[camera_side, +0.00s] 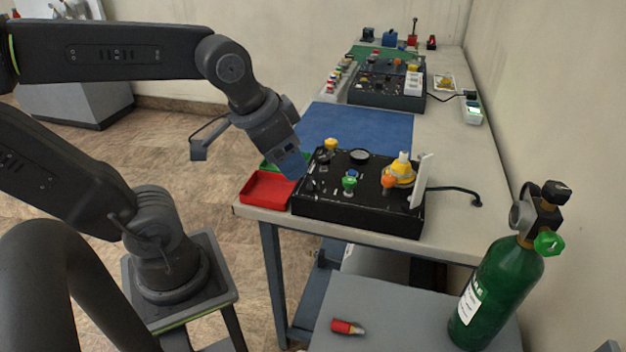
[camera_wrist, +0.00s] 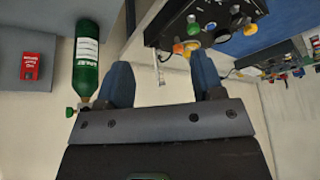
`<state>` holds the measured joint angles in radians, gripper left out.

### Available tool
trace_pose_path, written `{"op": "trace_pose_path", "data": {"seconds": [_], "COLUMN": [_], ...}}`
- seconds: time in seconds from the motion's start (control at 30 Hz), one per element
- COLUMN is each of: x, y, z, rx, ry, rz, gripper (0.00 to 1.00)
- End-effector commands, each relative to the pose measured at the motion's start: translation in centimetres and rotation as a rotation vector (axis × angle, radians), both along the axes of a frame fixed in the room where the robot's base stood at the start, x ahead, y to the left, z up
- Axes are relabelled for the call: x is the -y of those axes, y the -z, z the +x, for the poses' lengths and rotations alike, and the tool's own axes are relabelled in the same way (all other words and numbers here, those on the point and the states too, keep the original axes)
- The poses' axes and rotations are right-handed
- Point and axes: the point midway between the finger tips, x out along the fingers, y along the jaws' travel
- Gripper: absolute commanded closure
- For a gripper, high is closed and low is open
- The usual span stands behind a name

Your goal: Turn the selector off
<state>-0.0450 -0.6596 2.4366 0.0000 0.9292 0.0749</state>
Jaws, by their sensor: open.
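A black control box (camera_side: 355,195) stands on the near end of the bench. On its top are a yellow knob (camera_side: 330,144), a green knob (camera_side: 349,184), an orange knob (camera_side: 389,182) and a larger yellow fitting (camera_side: 402,170). I cannot tell which control is the selector. My gripper (camera_side: 293,168) hangs above the box's left edge, close to it and touching no knob that I can see. In the wrist view my gripper (camera_wrist: 162,75) has its two blue fingers wide apart with nothing between them. The control box (camera_wrist: 205,22) shows upside down beyond the fingers.
A red tray (camera_side: 266,190) and a partly hidden green one sit left of the box. A white upright plate (camera_side: 422,180) stands at its right. A green cylinder (camera_side: 497,292) stands on a lower grey surface. A blue mat (camera_side: 355,130) lies behind the box, mostly clear.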

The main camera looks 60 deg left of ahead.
Motion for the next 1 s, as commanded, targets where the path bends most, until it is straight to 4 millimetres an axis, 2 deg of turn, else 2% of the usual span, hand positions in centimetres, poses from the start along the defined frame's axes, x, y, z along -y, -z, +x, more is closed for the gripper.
{"op": "trace_pose_path", "data": {"seconds": [0.17,0.3,0.43,0.63,0.83,1.0], "x": [-3.5,-7.1,-10.1,-12.5,-12.7,-12.6], "y": [0.0,1.0,2.2,3.5,5.0,8.1], "z": [4.7,8.1,10.3,11.7,11.8,11.8], "rx": [-0.16,-0.285,-0.37,-0.432,-0.44,-0.442], "ry": [0.055,0.119,0.173,0.222,0.23,0.23], "rz": [0.05,0.061,0.05,0.032,0.029,0.027], "gripper": [0.38,0.38,0.38,0.38,0.38,0.38]}}
